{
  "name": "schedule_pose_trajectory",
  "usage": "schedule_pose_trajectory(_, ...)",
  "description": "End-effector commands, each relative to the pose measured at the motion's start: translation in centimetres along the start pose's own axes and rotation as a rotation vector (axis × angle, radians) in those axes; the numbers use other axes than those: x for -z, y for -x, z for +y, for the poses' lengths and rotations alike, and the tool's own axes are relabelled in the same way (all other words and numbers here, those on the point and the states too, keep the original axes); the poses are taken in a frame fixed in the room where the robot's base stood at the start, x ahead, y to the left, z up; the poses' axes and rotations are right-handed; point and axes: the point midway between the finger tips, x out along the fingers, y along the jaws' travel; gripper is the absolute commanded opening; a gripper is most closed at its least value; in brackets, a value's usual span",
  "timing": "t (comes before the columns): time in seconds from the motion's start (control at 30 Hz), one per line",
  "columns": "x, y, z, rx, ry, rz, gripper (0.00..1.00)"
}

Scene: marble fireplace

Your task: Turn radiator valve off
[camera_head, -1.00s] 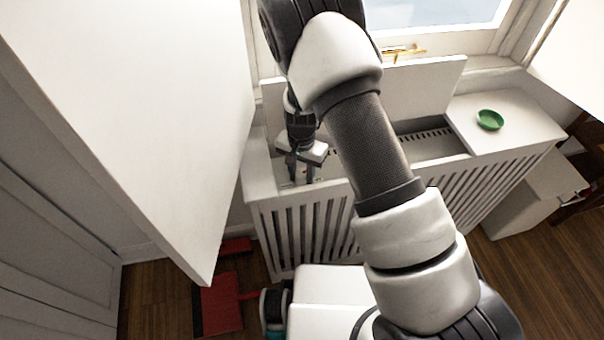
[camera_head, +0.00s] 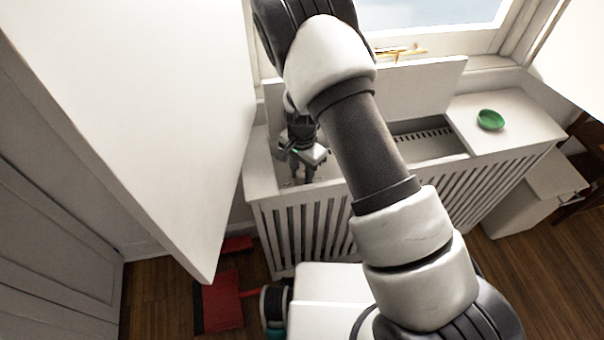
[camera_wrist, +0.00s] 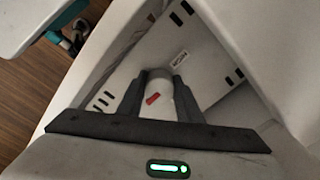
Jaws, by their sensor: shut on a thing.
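The radiator valve (camera_wrist: 159,92) is a white round knob with a red mark on it, in the middle of the wrist view. My gripper (camera_wrist: 161,95) has one dark finger on each side of the knob and is shut on it. In the head view my gripper (camera_head: 301,172) reaches down into the opened left part of the white radiator cover (camera_head: 480,190). The valve is hidden there by my gripper and the cover's front. A small label (camera_wrist: 180,60) is on the pale surface behind the knob.
A raised lid panel (camera_head: 425,88) stands behind the opening. A green bowl (camera_head: 490,120) sits on the cover's right top. A large white panel (camera_head: 150,110) stands close on the left. A red dustpan-like object (camera_head: 220,303) lies on the floor.

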Motion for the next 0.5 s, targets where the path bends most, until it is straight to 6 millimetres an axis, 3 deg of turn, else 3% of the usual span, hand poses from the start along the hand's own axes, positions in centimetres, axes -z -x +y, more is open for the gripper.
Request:
schedule_pose_trajectory(0.07,0.02,0.04,-0.06,0.002,-0.003,0.000,0.10)
schedule_pose_trajectory(0.1,0.02,0.04,-0.06,0.002,-0.003,0.000,0.39)
schedule_pose_trajectory(0.17,0.02,0.04,-0.06,0.002,-0.003,0.000,0.49)
schedule_pose_trajectory(0.5,0.01,0.22,-0.03,0.001,-0.001,0.000,0.51)
